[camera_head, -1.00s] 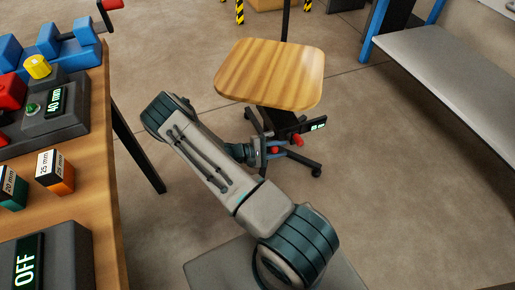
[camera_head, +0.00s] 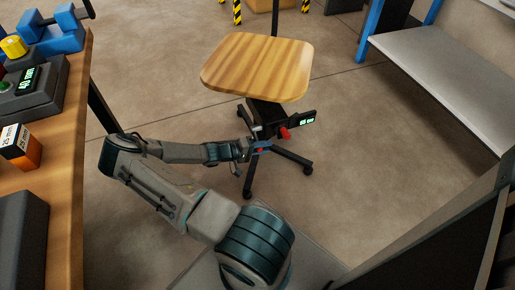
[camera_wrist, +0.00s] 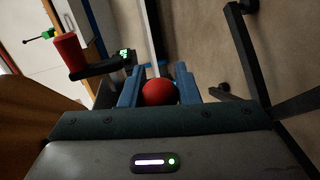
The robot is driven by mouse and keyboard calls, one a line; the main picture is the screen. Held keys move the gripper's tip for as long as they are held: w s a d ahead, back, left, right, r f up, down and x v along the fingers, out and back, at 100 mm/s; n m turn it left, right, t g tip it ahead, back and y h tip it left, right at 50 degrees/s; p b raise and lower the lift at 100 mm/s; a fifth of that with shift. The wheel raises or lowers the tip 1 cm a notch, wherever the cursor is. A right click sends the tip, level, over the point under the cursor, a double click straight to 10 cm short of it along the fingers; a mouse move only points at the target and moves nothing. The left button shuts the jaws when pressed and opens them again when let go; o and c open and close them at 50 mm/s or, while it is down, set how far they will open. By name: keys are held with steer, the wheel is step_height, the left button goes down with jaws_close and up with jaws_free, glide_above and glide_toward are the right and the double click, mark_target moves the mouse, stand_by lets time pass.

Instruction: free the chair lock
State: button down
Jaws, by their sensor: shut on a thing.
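The chair (camera_head: 257,66) has a flat wooden seat on a dark post and a black base with casters. Under the seat are a red lever (camera_head: 285,133) and a small lit display (camera_head: 307,120). My gripper (camera_head: 261,147) is under the seat's front, beside the post. In the wrist view, its blue fingers close around a red ball knob (camera_wrist: 158,92). The red lever also shows in the wrist view (camera_wrist: 69,54), left of the fingers and apart from them. The display's reading is too small to read.
A wooden workbench (camera_head: 66,180) with a blue vise (camera_head: 56,33), a control box and an orange block (camera_head: 22,147) stands at left. A grey bench (camera_head: 440,80) is at back right. A dark structure (camera_head: 440,245) fills the lower right. Floor right of the chair is clear.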

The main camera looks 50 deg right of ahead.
steer(key=shift+w+f, duration=0.1)
steer(key=shift+w, duration=0.1)
stand_by(0.3)
steer(key=c, duration=1.1)
jaws_free()
steer(key=shift+w+a+r, duration=0.2)
steer(key=shift+a, duration=0.2)
steer(key=p+v, duration=0.3)
steer(key=v, duration=0.9)
steer(key=shift+a, duration=0.35)
